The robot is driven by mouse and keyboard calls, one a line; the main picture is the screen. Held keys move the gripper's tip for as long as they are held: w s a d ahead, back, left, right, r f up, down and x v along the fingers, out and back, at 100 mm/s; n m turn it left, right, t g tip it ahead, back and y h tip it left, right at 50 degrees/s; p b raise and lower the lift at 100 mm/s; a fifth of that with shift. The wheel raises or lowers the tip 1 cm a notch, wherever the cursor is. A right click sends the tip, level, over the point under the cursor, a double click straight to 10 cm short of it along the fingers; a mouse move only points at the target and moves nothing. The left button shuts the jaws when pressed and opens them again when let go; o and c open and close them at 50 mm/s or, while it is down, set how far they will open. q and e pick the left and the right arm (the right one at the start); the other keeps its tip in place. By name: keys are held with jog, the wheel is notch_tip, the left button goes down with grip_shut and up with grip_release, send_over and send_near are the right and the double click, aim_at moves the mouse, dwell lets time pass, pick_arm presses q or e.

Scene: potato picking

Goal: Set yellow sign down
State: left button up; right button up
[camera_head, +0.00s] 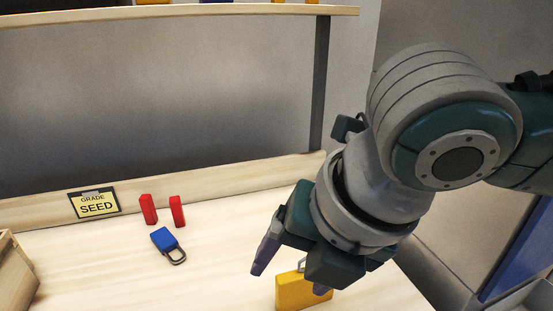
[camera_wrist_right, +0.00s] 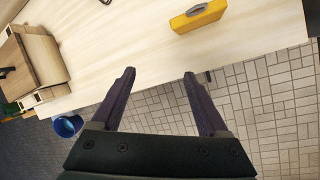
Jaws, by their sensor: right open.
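A yellow block-like sign (camera_head: 302,292) with a small grey loop on top is at the front of the light wooden table, partly cut off by the frame and partly behind my gripper. In the right wrist view the yellow sign (camera_wrist_right: 200,16) rests on the table near its edge, beyond my fingertips. My right gripper (camera_head: 292,274) hangs just above and beside it. In the right wrist view the right gripper (camera_wrist_right: 159,73) is open with nothing between its fingers. My left gripper is not in view.
A blue padlock-shaped tag (camera_head: 163,239) lies mid-table. Two red blocks (camera_head: 148,209) stand behind it, beside a "GRADE SEED" card (camera_head: 94,202). A wooden crate (camera_head: 14,272) is at the left edge. A blue bucket (camera_wrist_right: 67,126) stands on the tiled floor.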

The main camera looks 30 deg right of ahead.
jog(key=s+a+m+y, duration=0.1)
jog(key=s+a+m, duration=0.35)
jog(key=m, duration=0.55)
jog(key=s+d+f+m+h, duration=0.1)
jog(key=s+d+m, duration=0.2)
jog(key=m, duration=0.5)
jog(key=s+d+f+m+g, duration=0.1)
jog(key=s+d+m, duration=0.3)
jog(key=m, duration=0.3)
jog(key=shift+s+f+m+h, duration=0.3)
jog(key=shift+s+m+h, duration=0.1)
jog(key=shift+s, duration=0.4)
